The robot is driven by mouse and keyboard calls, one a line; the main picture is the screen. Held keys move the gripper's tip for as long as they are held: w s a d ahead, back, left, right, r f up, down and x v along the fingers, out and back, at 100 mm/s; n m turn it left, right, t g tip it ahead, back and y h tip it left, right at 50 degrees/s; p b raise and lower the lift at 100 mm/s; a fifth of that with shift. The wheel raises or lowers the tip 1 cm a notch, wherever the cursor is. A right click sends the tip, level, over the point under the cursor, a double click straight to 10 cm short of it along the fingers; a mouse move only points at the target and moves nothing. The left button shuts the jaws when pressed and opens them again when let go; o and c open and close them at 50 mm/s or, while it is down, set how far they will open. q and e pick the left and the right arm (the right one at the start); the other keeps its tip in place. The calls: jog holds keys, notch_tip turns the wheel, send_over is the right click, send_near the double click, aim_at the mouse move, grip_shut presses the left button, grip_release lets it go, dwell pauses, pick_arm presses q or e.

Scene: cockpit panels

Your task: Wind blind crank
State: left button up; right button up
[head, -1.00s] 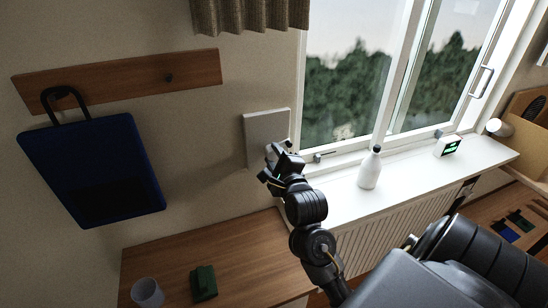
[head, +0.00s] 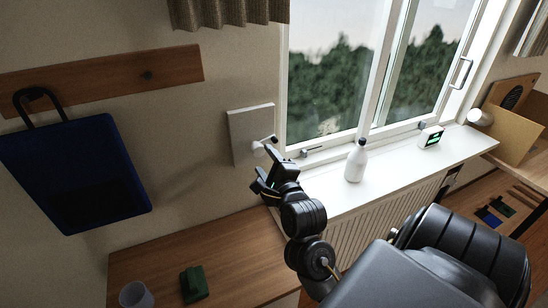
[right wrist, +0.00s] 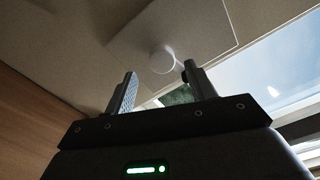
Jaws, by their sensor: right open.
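The crank (head: 260,147) sits on a pale square wall plate (head: 246,124) left of the window. It has a whitish round hub and a short arm with a dark end pointing right. My right gripper (head: 269,173) is just below the crank, open and empty. In the right wrist view, the two fingers of the right gripper (right wrist: 158,88) stand apart, and the white round hub (right wrist: 162,62) shows beyond and between them. The fingers appear clear of it. My left gripper is not in view. The blind (head: 228,12) shows as a brownish pleated edge at the top.
A white bottle (head: 356,162) and a small green-lit clock (head: 431,137) stand on the white windowsill (head: 392,166). A dark blue bag (head: 75,175) hangs from a wooden rail (head: 100,80). A cup (head: 136,295) and green object (head: 194,284) are on the desk (head: 225,258).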

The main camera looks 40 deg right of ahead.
jog(key=p+v, duration=0.5)
jog(key=v, duration=0.1)
jog(key=shift+s, duration=0.3)
jog(key=shift+a+r, duration=0.15)
